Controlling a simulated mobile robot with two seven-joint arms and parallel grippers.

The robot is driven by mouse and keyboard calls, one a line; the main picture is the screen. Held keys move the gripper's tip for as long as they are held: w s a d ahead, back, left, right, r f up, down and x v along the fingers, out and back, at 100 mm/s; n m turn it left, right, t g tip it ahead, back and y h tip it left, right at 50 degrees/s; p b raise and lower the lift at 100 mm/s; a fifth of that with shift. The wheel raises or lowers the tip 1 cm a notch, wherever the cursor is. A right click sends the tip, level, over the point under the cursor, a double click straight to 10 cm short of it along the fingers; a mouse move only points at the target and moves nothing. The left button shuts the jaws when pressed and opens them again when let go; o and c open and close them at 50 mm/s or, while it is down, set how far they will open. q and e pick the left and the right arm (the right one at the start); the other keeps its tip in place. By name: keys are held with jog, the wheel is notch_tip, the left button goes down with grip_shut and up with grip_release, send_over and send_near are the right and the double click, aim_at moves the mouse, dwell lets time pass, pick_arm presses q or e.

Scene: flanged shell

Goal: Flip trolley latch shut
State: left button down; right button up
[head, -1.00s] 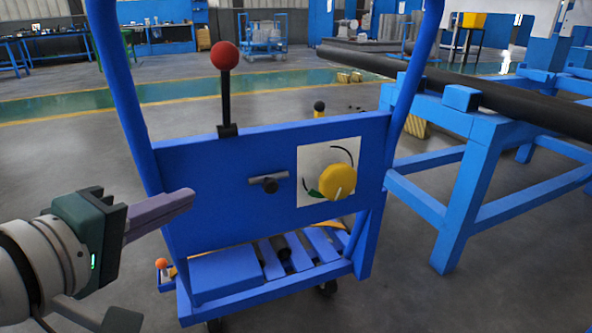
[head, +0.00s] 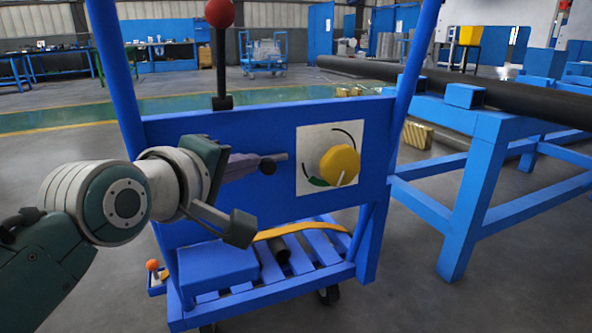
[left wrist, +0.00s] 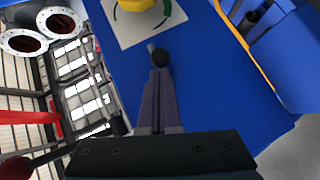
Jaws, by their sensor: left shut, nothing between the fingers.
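The trolley's blue panel (head: 230,125) carries the latch (head: 280,157), a short grey bar with a dark round knob. The bar points right in the head view. My left gripper (head: 256,164) is shut and empty, with its purple-grey fingertips at the latch's left side. In the left wrist view, the shut fingers (left wrist: 160,75) reach up to the dark knob of the latch (left wrist: 158,57); I cannot tell whether they touch it. The gripper hides the latch's left part in the head view. My right gripper is not in view.
A yellow dial (head: 339,165) on a white plate sits right of the latch. A red-ball lever (head: 220,60) stands on the panel's top edge. A blue bench (head: 480,180) bearing a long dark pipe (head: 500,97) stands to the right. Open floor lies left of the trolley.

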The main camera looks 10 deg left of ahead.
aim_at(285, 157)
pick_arm(q)
jog(key=shift+w+d+r+p, duration=0.15)
jog(key=shift+w+d, duration=0.25)
jog(key=shift+d, duration=0.2)
jog(key=shift+w+d+f+p, duration=0.1)
jog(key=shift+w+d+p, duration=0.05)
jog(key=shift+w+d, duration=0.45)
jog(key=shift+d, duration=0.25)
